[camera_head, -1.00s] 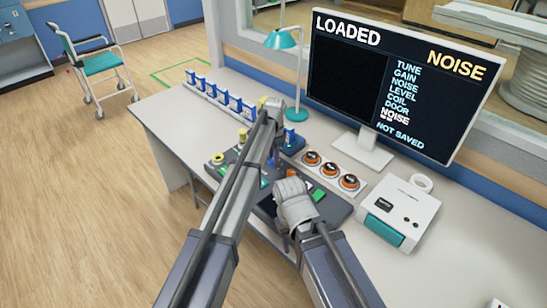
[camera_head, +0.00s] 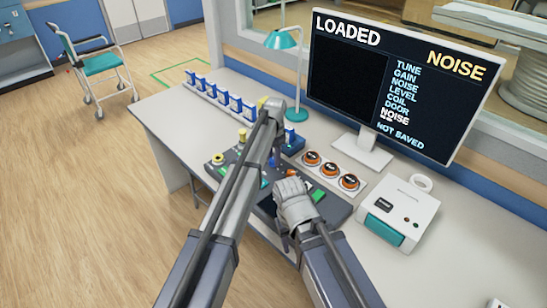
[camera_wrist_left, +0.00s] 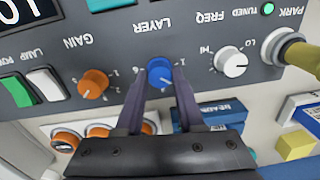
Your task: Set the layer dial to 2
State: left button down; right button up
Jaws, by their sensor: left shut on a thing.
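The blue layer dial (camera_wrist_left: 160,72) sits on the grey console panel (camera_wrist_left: 200,85), under the word LAYER, which appears upside down in the left wrist view. My left gripper (camera_wrist_left: 159,80) is shut on this dial, one dark finger on each side of its rim. The numbers around the dial are small and partly hidden by the fingers, so its setting cannot be read. In the head view my left gripper (camera_head: 273,158) reaches down onto the console (camera_head: 335,208). My right gripper (camera_head: 292,195) is over the console's front part, its fingers hidden.
An orange gain knob (camera_wrist_left: 93,83) and a white frequency knob (camera_wrist_left: 231,64) flank the dial. Orange round buttons (camera_head: 330,170), a monitor (camera_head: 400,85) reading LOADED and NOISE, a teal lamp (camera_head: 284,40) and a white box (camera_head: 400,210) stand around the console.

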pick_arm(q)
jog(key=c, duration=0.5)
grip_release()
jog(key=shift+r, duration=0.1)
pick_arm(e)
jog(key=shift+r, duration=0.1)
pick_arm(q)
notch_tip(320, 180, up, 8)
jog(key=p, duration=0.8)
jog(key=shift+s, duration=0.15)
jog(key=shift+f, duration=0.2)
pick_arm(e)
notch_tip(320, 180, up, 8)
jog(key=shift+f, duration=0.2)
